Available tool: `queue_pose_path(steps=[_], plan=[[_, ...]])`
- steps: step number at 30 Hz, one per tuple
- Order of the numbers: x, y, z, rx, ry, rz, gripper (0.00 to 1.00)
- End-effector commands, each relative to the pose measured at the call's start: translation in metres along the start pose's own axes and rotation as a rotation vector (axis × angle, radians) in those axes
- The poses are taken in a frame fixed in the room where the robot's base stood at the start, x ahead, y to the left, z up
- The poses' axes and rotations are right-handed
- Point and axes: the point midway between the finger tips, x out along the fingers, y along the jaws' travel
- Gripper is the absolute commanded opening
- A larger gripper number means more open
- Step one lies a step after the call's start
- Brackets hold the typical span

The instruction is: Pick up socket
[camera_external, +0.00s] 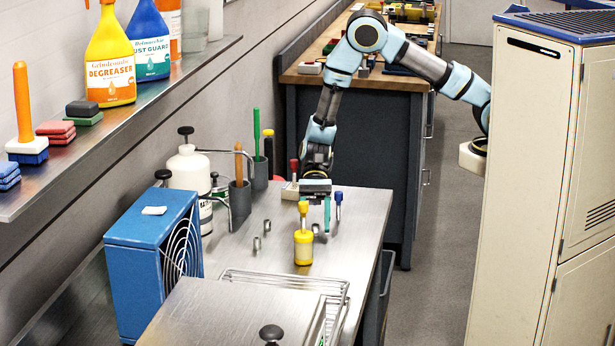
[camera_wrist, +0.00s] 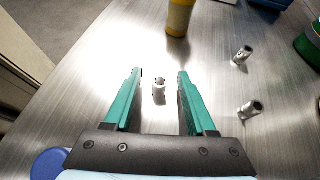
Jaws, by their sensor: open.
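A small metal socket (camera_wrist: 159,84) stands on the steel bench top between the two teal fingers of my gripper (camera_wrist: 158,74) in the wrist view. It shows clear space on both sides and does not visibly touch either finger. My gripper is open and empty, pointing down over the bench. In the external view my gripper (camera_external: 317,212) is at the right part of the bench, behind the yellow container, with a socket (camera_external: 315,228) just below it. Two more sockets (camera_wrist: 242,55) (camera_wrist: 250,109) lie to the right in the wrist view; they also show in the external view (camera_external: 267,225) (camera_external: 257,243).
A yellow container (camera_external: 303,247) stands in front of my gripper. A blue-topped tool (camera_external: 338,200) and a red-topped one (camera_external: 293,172) are close by. Grey cups with handled tools (camera_external: 240,197), a white bottle (camera_external: 188,170), a blue fan box (camera_external: 150,250) and a wire rack (camera_external: 300,280) surround the area.

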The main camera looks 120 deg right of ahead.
Motion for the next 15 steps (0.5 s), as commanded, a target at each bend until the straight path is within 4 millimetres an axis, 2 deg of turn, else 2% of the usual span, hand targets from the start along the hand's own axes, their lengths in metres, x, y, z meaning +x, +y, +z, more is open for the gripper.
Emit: queue_pose_path(steps=[3,10,15], plan=[[0.0079,0.0001,0.0004,0.001,0.0,-0.001,0.56],[0.0093,-0.0001,-0.0007,0.0,0.0,-0.001,0.56],[0.0092,-0.0001,-0.0006,0.0,0.0,-0.001,0.37]])
